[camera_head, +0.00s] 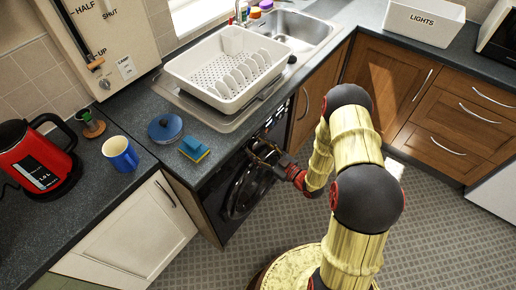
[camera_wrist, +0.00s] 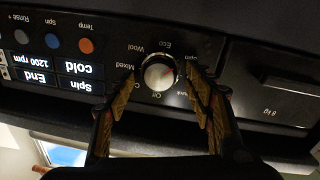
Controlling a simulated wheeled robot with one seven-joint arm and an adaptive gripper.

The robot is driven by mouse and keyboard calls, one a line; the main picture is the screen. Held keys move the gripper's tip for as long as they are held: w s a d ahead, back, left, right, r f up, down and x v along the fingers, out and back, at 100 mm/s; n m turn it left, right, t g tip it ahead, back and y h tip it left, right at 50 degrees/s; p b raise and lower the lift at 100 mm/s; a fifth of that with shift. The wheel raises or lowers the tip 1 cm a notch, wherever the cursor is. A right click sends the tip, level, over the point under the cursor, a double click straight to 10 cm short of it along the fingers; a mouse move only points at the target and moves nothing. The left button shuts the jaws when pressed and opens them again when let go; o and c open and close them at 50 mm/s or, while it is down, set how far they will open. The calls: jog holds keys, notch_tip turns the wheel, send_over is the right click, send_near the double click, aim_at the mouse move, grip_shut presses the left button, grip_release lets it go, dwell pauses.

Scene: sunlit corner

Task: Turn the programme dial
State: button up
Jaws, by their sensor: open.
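The programme dial (camera_wrist: 159,73) is a round silver knob on the black panel of the washing machine, with labels such as Eco, Wool, Mixed and Off around it. The wrist view shows it upside down. My gripper (camera_wrist: 158,85) is open, with one finger on each side of the dial; I cannot tell whether either finger touches it. In the head view my gripper (camera_head: 264,155) is at the front of the black washing machine (camera_head: 239,207), under the counter. The dial itself cannot be made out in the head view.
Temp, Spin and Rinse buttons and a lit display (camera_wrist: 55,68) lie left of the dial in the wrist view; a drawer front (camera_wrist: 270,80) lies right.

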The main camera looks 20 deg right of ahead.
jog(key=shift+c, duration=0.4)
jog(key=c, duration=1.1)
